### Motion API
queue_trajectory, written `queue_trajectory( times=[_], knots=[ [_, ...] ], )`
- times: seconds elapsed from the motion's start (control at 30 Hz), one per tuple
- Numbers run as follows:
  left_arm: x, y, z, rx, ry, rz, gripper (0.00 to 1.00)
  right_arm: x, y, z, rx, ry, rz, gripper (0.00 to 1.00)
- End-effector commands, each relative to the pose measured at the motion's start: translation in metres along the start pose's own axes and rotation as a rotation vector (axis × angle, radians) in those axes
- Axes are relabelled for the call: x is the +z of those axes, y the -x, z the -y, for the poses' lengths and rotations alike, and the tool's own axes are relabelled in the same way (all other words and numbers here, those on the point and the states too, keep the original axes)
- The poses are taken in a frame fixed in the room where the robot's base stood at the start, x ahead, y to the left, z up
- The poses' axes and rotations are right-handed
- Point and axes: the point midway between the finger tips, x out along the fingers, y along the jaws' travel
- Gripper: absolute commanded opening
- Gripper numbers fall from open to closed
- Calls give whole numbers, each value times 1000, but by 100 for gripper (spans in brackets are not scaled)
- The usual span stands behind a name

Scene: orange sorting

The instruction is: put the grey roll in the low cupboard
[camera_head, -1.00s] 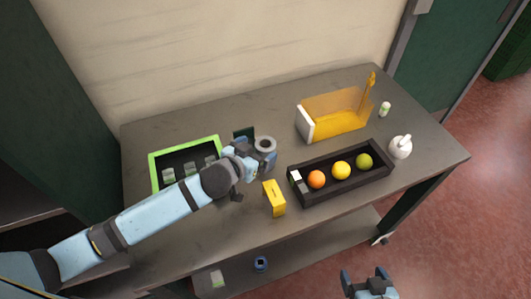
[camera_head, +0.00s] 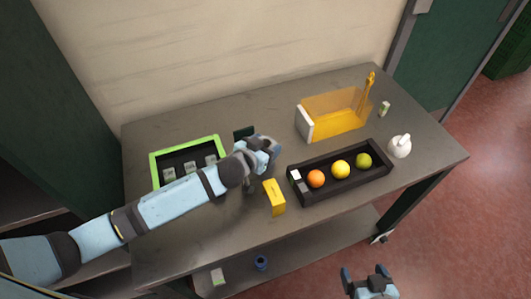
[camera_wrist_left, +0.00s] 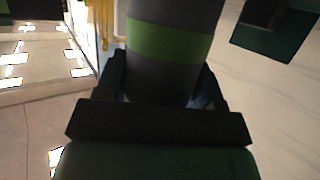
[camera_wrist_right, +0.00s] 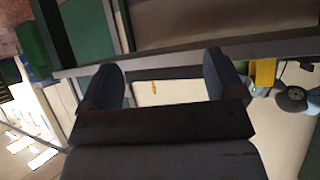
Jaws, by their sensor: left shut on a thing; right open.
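The grey roll (camera_wrist_left: 172,75) with a green band fills the space between my left fingers in the left wrist view. My left gripper (camera_head: 266,150) is shut on it above the table, and in the head view hides most or all of it. A dark green cupboard (camera_head: 60,95) stands at the left edge, with shelf boards (camera_head: 25,215) low down; I cannot tell whether this is the low cupboard. My right gripper (camera_head: 368,276) is open and empty in front of the table; its spread fingers show in the right wrist view (camera_wrist_right: 165,78).
A blue item (camera_head: 261,262) sits on the lower shelf.

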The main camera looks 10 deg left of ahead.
Motion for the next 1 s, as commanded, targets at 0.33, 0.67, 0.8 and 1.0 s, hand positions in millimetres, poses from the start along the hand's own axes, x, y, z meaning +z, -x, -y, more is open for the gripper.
queue_trajectory(
  times=[0.33, 0.67, 0.8, 1.0],
  knots=[
    [-8, 3, 0, 0, 0, -1, 33, -6, 4, 0, -1, 0, -1, 88],
    [-54, 20, 0, 0, 1, -1, 33, -47, 30, 0, 3, 2, -9, 88],
    [-83, 30, -1, 1, 2, 0, 33, -70, 46, -5, 19, 4, -16, 88],
    [-122, 44, 0, 1, 1, -5, 33, -76, 57, -10, 41, -29, 3, 88]
  ],
)
